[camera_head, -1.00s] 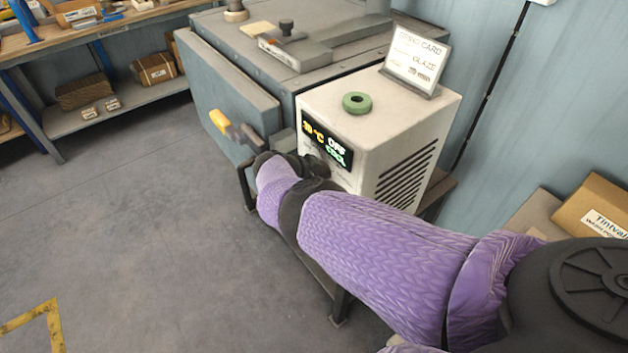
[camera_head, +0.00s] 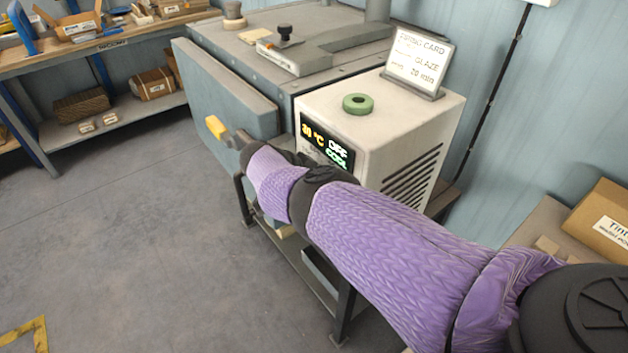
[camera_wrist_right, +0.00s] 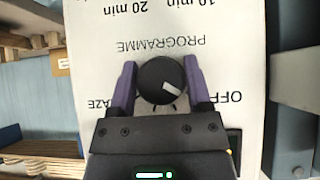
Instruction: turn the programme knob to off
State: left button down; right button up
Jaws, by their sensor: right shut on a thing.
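The programme knob (camera_wrist_right: 161,80) is round and black, with a white mark that points right and slightly down, towards the OFF label (camera_wrist_right: 222,98) in the right wrist view. That view shows the panel upside down, with the PROGRAMME label (camera_wrist_right: 160,44) above the knob. My right gripper (camera_wrist_right: 160,66) is shut on the knob, one purple finger on each side. In the head view my right arm hides the knob and gripper. The display (camera_head: 327,145) on the white control box (camera_head: 400,115) reads OFF and COOL beside a temperature. My left gripper is not in view.
A green ring (camera_head: 357,104) and a firing card (camera_head: 418,60) sit on the box. A cardboard box (camera_head: 600,220) is at right. The floor at left is clear.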

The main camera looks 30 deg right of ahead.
jog(key=shift+d+r, duration=0.15)
jog(key=shift+r, duration=0.05)
jog(key=o, duration=1.2)
jog(key=shift+o, duration=0.4)
jog(key=shift+f, duration=0.1)
pick_arm(q)
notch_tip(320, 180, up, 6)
jog(key=p, duration=0.6)
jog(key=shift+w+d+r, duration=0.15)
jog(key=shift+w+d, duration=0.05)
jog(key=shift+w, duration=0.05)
pick_arm(e)
jog(key=v, duration=1)
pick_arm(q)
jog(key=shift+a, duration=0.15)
pick_arm(e)
jog(key=shift+f, duration=0.1)
